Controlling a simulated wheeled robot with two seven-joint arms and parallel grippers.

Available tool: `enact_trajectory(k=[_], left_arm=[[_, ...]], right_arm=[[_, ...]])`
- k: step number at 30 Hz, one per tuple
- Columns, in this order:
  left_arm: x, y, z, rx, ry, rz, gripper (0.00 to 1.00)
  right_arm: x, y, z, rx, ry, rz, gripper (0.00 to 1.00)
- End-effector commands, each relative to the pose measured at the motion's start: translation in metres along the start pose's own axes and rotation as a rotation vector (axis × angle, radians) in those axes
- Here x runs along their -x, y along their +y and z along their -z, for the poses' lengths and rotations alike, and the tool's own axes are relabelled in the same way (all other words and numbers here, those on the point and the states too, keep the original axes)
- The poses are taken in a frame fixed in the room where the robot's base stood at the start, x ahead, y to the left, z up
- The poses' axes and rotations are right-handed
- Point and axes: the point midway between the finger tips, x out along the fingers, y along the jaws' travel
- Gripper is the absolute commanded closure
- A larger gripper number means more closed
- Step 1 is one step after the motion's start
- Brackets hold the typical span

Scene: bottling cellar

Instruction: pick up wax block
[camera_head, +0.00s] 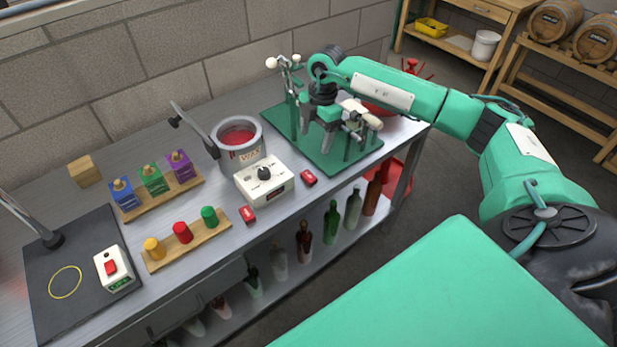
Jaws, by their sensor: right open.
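My left gripper is not in view.
A pot of red wax (238,140) stands behind the white knob box (263,181). A green stand (292,105) rises from its plate. Wooden racks with coloured pegs (182,233) and coloured blocks (152,179) are left. Bottles (332,222) fill the shelf below.

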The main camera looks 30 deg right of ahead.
Motion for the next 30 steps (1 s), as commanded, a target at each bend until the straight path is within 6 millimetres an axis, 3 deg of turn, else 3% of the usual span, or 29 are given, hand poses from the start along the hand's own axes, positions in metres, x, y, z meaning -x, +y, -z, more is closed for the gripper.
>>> enact_trajectory(k=[12, 20, 30], left_arm=[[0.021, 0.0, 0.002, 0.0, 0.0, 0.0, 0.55], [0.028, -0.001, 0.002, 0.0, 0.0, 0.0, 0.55], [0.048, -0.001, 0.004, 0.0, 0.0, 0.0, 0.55]], right_arm=[[-0.07, -0.001, 0.0, -0.002, -0.002, 0.005, 0.29], [-0.088, -0.001, -0.001, -0.002, -0.002, 0.004, 0.29], [-0.132, 0.0, -0.002, -0.001, -0.002, 0.004, 0.29]])
